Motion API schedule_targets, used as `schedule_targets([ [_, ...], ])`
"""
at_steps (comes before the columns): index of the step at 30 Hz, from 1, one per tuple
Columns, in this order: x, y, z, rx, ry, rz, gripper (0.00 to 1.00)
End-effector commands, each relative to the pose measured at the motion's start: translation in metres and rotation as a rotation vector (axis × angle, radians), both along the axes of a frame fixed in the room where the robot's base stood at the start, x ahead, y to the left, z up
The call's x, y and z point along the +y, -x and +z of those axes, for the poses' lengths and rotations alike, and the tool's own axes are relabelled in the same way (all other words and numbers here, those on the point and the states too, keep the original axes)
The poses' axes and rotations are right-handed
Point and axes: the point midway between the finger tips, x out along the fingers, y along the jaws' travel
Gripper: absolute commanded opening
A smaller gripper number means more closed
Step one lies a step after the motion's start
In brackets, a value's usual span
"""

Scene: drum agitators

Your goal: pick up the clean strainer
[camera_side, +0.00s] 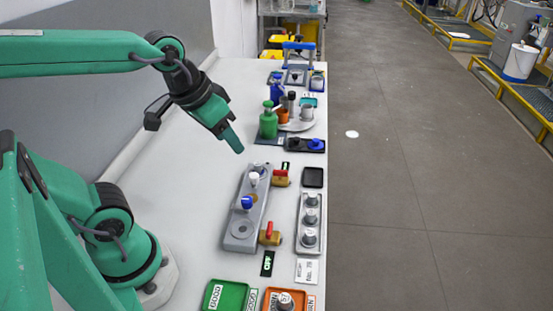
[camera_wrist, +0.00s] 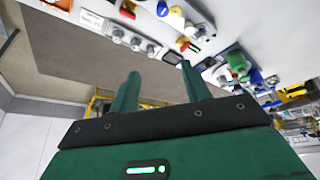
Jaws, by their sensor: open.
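My gripper (camera_side: 237,147) hangs over the white table in the side view, above and to the left of the parts. Its two green fingers stand apart with nothing between them in the wrist view (camera_wrist: 160,70). Several small grey round parts (camera_side: 310,219) sit in a grey rack (camera_side: 299,246) at the table's right edge; they also show in the wrist view (camera_wrist: 135,40). Another grey part (camera_side: 285,301) sits in an orange tray (camera_side: 270,299) at the front. I cannot tell which part is the clean strainer. My gripper touches none of them.
A grey base (camera_side: 239,243) with white and blue knobs and red-handled valves stands mid-table. A green tray (camera_side: 212,296) marked GOOD lies at the front. A black tray (camera_side: 313,178) is behind the rack. Green and blue bottles (camera_side: 268,123) stand farther back. The table's left side is clear.

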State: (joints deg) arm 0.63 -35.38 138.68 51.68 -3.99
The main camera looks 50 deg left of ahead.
Motion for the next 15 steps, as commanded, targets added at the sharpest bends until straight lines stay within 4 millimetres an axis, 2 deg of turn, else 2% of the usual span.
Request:
schedule_targets([
  [8, -0.006, -0.043, -0.006, 0.090, 0.039, 0.080, 0.47],
  [15, -0.012, -0.081, -0.020, 0.163, 0.065, 0.154, 0.47],
])
